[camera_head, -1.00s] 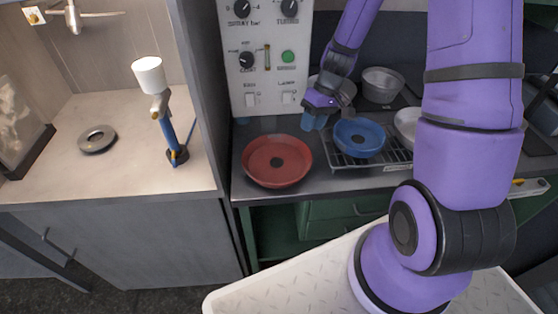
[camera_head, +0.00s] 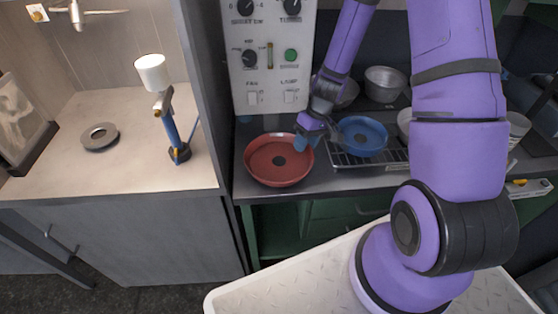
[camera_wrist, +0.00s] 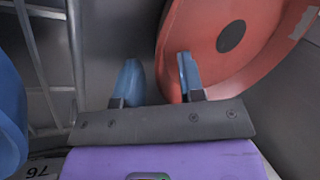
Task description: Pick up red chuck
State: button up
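The red chuck (camera_head: 268,166) is a shallow round red dish with a dark round centre. It lies on the dark counter at the left end, in front of the control panel. In the wrist view the red chuck (camera_wrist: 195,45) fills the upper right. My gripper (camera_head: 300,146) is at the right rim of the chuck in the head view. In the wrist view my gripper (camera_wrist: 158,75) has its two blue fingers apart, the right finger over the chuck's rim and the left over the bare counter. Nothing is between the fingers that I can see being held.
A blue dish (camera_head: 362,136) sits on a wire rack (camera_head: 375,160) just right of the chuck. Metal pots (camera_head: 385,84) stand behind. The control panel (camera_head: 271,60) rises behind the chuck. A grey partition (camera_head: 205,90) stands to its left.

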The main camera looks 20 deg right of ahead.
grip_shut()
jog(key=shift+r, duration=0.1)
